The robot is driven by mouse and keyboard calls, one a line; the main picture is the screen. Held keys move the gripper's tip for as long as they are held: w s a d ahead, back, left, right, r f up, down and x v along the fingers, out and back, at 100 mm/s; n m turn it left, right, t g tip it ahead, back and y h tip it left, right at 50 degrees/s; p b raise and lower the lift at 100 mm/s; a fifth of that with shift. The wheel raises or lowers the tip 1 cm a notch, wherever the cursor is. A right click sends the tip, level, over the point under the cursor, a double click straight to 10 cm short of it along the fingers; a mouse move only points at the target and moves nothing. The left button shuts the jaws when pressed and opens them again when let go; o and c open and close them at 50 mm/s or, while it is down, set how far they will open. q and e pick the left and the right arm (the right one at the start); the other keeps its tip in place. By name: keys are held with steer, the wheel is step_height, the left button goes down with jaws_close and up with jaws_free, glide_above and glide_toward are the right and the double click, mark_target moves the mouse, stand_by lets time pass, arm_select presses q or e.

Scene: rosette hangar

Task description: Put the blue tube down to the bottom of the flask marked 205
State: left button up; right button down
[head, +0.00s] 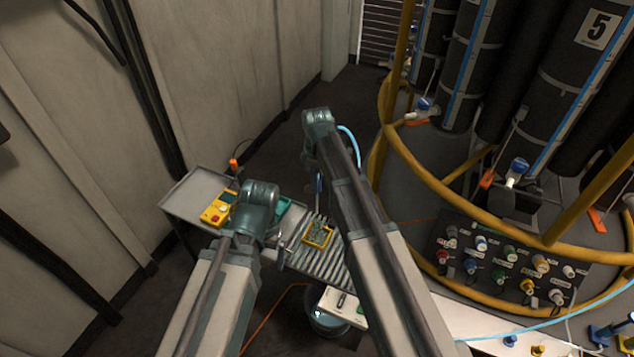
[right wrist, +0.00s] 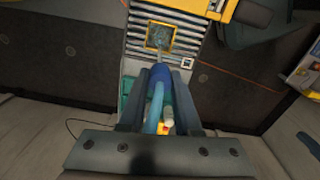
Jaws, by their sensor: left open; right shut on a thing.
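The light blue tube (right wrist: 153,112) with a darker blue end (right wrist: 160,74) is between the fingers of my right gripper (right wrist: 158,80), which is shut on it. In the head view, the tube (head: 351,143) curves behind my right arm, and the right gripper (head: 318,183) is mostly hidden, above the slatted bench. My left gripper (head: 277,258) is small and partly hidden beside the bench; it is open. A grey round vessel (head: 328,322) stands low below the bench's near end, partly covered. I can read no 205 on it, so I cannot tell if it is the flask.
The slatted bench (head: 309,262) carries a yellow square frame (head: 329,238), also in the right wrist view (right wrist: 148,37). A yellow meter (head: 217,209) lies on a grey tray (head: 194,188). A yellow rail (head: 440,188), dark cylinders and a connector panel (head: 470,232) stand right.

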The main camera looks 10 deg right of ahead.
mark_target(317, 204)
steer(key=shift+f, duration=0.15)
steer(key=shift+f+b, duration=1.6)
steer(key=shift+b, duration=0.1)
steer(key=shift+f+b, duration=0.35)
steer(key=shift+f+b, duration=1)
steer(key=shift+f+b, duration=1.85)
steer(key=shift+f, duration=0.15)
